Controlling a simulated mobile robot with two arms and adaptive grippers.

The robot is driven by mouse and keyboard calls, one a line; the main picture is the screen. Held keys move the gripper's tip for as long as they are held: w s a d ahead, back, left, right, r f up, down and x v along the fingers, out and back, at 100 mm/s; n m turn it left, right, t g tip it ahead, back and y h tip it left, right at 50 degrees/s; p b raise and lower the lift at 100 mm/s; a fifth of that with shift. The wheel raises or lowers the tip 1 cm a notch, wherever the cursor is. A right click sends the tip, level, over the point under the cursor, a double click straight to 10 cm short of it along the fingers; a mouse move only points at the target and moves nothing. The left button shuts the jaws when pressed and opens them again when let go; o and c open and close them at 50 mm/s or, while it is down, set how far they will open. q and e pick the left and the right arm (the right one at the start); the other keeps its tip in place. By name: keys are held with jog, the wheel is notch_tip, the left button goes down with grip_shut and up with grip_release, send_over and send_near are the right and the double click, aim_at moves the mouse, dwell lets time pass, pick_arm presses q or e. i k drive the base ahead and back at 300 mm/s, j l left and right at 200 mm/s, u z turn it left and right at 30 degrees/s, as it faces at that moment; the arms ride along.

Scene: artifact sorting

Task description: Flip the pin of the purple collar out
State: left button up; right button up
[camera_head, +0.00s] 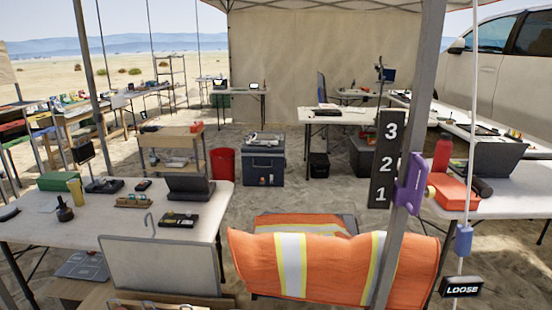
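The purple collar (410,185) is on the grey tent pole (396,225) at right of centre. It sits beside the lower part of a black board (384,160) marked 3, 2, 1 from top to bottom, near the number 1. A small yellowish part (430,191) shows at the collar's right edge; I cannot tell whether it is the pin or something behind. The pin's position is not clear at this size. Neither of my grippers is in view.
A thin white cord (469,130) hangs at right, with a blue block (463,240) and a LOOSE sign (462,288). Tables stand left (30,228) and right (520,202).

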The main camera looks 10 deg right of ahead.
aim_at(430, 192)
jog(key=z, duration=1.25)
jog(key=u, duration=0.95)
jog(key=l+u, duration=0.9)
jog(key=l, duration=0.2)
jog(key=k+l+u, duration=0.1)
jog(key=l+u, duration=0.35)
jog(key=k+l, duration=0.1)
jog(key=l, duration=0.35)
jog(key=k+l+u, duration=0.1)
jog(key=l, duration=0.3)
jog(key=k+l, duration=0.15)
jog(key=l, duration=0.25)
jog(key=k+l+u, duration=0.1)
jog(key=l, duration=0.35)
jog(key=k+l, duration=0.2)
jog(key=l, duration=0.2)
